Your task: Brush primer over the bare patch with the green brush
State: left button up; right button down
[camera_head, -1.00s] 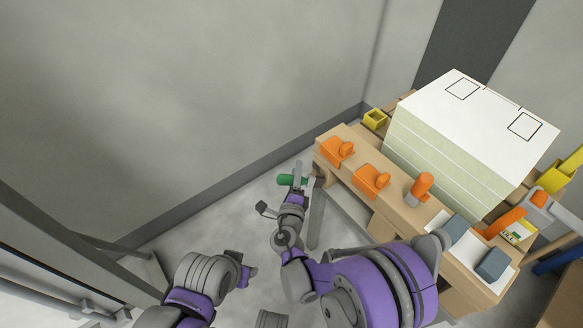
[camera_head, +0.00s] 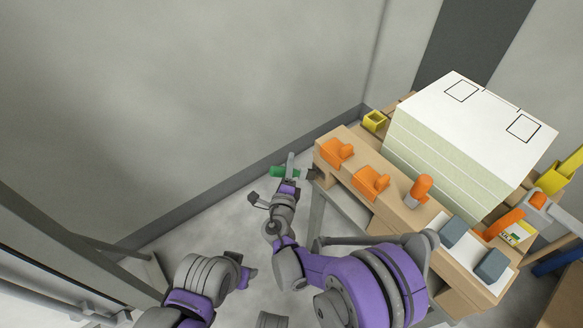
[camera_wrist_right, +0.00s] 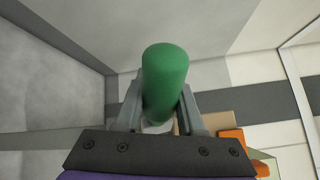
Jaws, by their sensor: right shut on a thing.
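My right gripper (camera_head: 289,168) is shut on the green brush (camera_head: 277,172) beside the left end of the wooden trolley. In the right wrist view the brush's green handle (camera_wrist_right: 165,75) sits between the two grey fingers; its bristles are hidden. A stack of panels (camera_head: 440,160) with a white top stands on the trolley, well to the right of the brush. Two black-outlined squares (camera_head: 461,91) (camera_head: 522,128) show on the top; I cannot tell which area is the bare patch. My left arm shows at the lower left, but its gripper is out of view.
A yellow open box (camera_head: 375,121) stands at the trolley's back left. Orange tools (camera_head: 371,182) and an orange-handled tool (camera_head: 421,188) line the front ledge. Grey-blue blocks (camera_head: 491,265) lie on a white sheet at the right. Walls stand behind; the floor left of the brush is clear.

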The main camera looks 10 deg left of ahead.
aim_at(297, 173)
jog(key=shift+s+d+r, duration=0.25)
jog(key=shift+s+d, duration=0.3)
jog(key=shift+d, duration=0.25)
jog(key=shift+s+d+r, duration=0.25)
jog(key=shift+s+d, duration=0.3)
jog(key=shift+d, duration=0.25)
dwell(0.4)
jog(key=shift+s+a+b, duration=0.2)
jog(key=shift+s+a, duration=0.8)
jog(key=shift+s, duration=0.2)
jog(key=shift+s+a+b, duration=0.2)
jog(key=shift+s+a, duration=0.75)
jog(key=shift+s, duration=0.25)
